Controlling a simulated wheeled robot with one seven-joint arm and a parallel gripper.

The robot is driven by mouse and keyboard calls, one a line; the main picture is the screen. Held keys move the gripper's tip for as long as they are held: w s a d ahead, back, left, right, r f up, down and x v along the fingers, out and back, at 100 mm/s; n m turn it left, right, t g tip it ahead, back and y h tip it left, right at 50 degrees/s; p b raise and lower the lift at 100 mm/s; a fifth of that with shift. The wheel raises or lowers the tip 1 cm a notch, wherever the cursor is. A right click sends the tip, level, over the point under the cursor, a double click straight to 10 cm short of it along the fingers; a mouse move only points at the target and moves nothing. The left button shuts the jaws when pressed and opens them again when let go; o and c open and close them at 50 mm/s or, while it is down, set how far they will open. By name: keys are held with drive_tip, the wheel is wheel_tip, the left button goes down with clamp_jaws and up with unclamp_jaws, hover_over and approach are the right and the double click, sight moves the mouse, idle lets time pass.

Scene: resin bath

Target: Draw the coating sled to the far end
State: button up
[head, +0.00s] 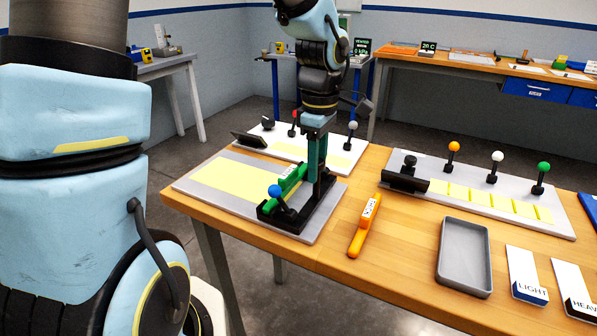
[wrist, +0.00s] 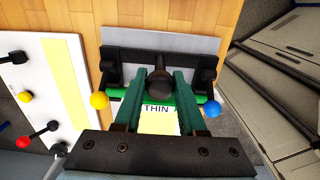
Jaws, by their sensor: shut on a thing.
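The coating sled (head: 296,215) is a black frame holding a green bar (head: 284,188), marked THIN in the wrist view (wrist: 157,108). It has a blue ball knob (head: 274,190) at one end and a yellow one (wrist: 99,99) at the other. It sits near the right end of a grey plate (head: 311,238) in the head view, with a pale yellow strip (head: 226,184) to its left. My gripper (head: 318,178) points down and is shut on the sled's dark upright handle (wrist: 159,82). My fingers partly hide the sled's far side.
An orange bar (head: 364,226) lies right of the plate. Farther right are a grey tray (head: 488,275), LIGHT (head: 524,270) and HEAVY (head: 573,285) blocks, and a board (head: 553,232) with yellow pads and ball-topped levers. Another levered board (head: 305,152) lies behind the plate.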

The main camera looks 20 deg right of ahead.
idle(0.4)
drive_tip(key=w+a+p, duration=0.4)
drive_tip(key=w+a, duration=1.1)
drive_tip(key=a, duration=0.1)
idle(2.4)
drive_tip(key=shift+a, duration=0.1)
drive_tip(key=o, duration=1.1)
drive_tip(key=shift+c, duration=0.2)
drive_tip(key=shift+p, duration=0.3)
wheel_tip(320, 180, up, 7)
drive_tip(key=p, duration=0.5)
